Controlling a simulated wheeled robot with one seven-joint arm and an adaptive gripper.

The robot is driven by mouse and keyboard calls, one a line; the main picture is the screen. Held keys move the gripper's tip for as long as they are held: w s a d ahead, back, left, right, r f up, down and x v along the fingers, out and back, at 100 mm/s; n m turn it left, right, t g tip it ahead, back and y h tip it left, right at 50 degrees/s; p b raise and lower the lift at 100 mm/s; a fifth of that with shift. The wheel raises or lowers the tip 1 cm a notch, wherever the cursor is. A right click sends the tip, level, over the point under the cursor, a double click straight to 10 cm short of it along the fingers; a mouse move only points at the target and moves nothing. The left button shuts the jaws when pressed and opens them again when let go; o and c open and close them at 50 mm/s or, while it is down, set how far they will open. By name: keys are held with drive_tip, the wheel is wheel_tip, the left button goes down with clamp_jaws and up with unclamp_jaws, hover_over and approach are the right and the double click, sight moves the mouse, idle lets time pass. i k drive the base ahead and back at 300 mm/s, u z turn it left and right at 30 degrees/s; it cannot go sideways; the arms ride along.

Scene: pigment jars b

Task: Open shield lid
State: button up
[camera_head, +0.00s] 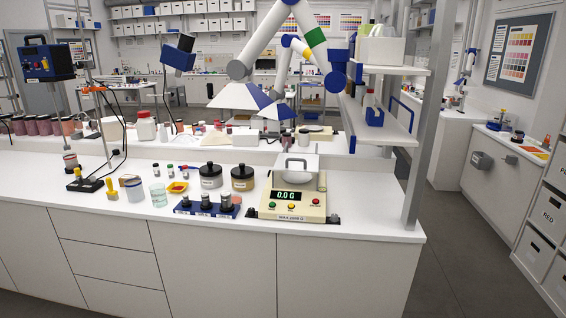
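A cream balance (292,202) stands near the right end of the white bench, with a green display reading 0.00 and several coloured buttons. A pale shield lid (299,170) with a grey loop handle (297,162) sits over the top of the balance. The lid looks level and down, but its seam is too small to see. What is under it is hidden. My gripper is not in view, and I see nothing touching the lid.
A grey post (416,150) and white shelves (385,122) rise to the right. Bench top is clear right of the balance.

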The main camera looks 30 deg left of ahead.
sight(298, 163)
drive_tip(key=k, duration=0.05)
drive_tip(key=u, duration=1.1)
